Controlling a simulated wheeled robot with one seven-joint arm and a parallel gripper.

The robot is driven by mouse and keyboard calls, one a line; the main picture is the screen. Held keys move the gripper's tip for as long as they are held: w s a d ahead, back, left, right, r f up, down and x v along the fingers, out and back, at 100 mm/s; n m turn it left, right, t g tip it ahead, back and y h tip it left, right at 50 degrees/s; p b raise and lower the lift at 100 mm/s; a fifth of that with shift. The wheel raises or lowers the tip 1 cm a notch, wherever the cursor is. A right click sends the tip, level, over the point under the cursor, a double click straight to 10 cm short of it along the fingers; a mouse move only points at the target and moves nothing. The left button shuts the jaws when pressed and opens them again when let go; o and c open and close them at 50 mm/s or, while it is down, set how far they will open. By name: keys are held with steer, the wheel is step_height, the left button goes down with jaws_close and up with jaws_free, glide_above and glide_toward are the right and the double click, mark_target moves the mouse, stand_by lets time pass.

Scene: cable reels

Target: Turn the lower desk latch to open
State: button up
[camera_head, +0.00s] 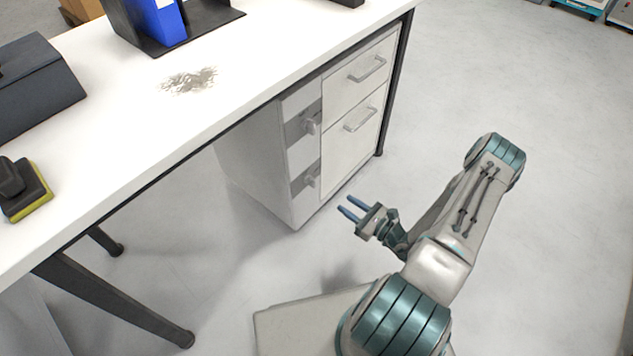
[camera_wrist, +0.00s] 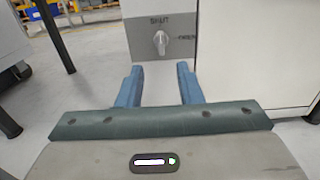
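The lower desk latch (camera_head: 312,177) is a small light knob on a grey plate, low on the narrow left column of the white drawer cabinet (camera_head: 268,165). In the wrist view a latch knob (camera_wrist: 161,42) stands upright on its grey plate, with "SHUT" lettered above it and a smaller mark at its right. The upper latch (camera_head: 311,126) sits on a like plate above. My gripper (camera_head: 344,208) is open and empty, in front of the cabinet and apart from it. In the wrist view its two blue fingers (camera_wrist: 160,88) are spread below the latch.
Two drawers with bar handles (camera_head: 367,69) (camera_head: 360,118) are beside the latches. The white desktop (camera_head: 235,75) overhangs the cabinet's left side, with dark desk legs (camera_head: 115,300) at left. Open grey floor (camera_head: 540,200) lies to the right.

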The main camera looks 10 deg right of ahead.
mark_target(315, 182)
steer(key=b+x, duration=0.4)
steer(key=x, duration=0.8)
steer(key=shift+w+a+f, duration=0.1)
steer(key=shift+w+f, duration=0.05)
steer(key=shift+w, duration=0.1)
steer(key=shift+w+a, duration=0.35)
steer(key=shift+w, duration=0.1)
steer(key=c, duration=0.7)
